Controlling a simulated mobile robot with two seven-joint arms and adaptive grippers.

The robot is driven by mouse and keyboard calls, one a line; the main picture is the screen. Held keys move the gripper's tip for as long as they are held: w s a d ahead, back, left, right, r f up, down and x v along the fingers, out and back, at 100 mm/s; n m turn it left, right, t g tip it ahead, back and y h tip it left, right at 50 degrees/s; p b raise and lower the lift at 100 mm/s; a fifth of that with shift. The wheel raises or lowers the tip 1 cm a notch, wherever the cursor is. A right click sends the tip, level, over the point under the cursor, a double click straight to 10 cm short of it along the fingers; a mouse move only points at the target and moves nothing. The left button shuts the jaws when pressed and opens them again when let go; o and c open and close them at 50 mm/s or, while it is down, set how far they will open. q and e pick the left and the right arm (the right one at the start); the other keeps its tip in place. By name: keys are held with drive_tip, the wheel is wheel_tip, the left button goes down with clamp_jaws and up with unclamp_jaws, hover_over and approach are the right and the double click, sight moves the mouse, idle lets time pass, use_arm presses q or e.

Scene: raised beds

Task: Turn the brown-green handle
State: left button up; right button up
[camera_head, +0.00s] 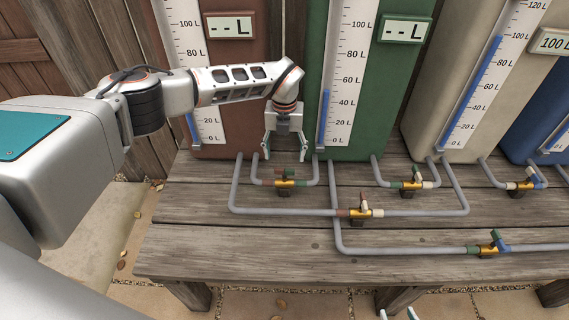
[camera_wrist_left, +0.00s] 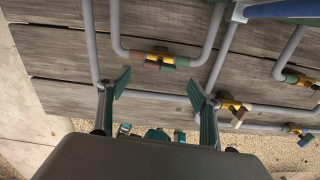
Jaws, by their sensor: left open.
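The brown-green handle (camera_head: 290,182) is on a brass valve in the short pipe between the brown tank and the green tank. In the left wrist view the handle (camera_wrist_left: 174,61) shows just beyond the fingers, with brown and green sections. My left gripper (camera_head: 286,152) points down above and slightly behind this valve in the head view. Its fingers are apart and empty, on either side of the handle's line, and not touching it. They also show open in the left wrist view (camera_wrist_left: 158,88). Only the tips of my right gripper (camera_head: 398,314) show at the bottom edge.
Other valves with coloured handles sit nearby: brown-white (camera_head: 360,211), green-white (camera_head: 412,184), green-blue (camera_head: 488,248) and white-blue (camera_head: 522,185). Grey pipes (camera_head: 290,211) run low over the wooden table (camera_head: 230,255). The brown tank (camera_head: 235,130) and green tank (camera_head: 365,130) stand close behind.

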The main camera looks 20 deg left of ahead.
sight(284, 169)
use_arm(q)
drive_tip(key=shift+r, duration=2.15)
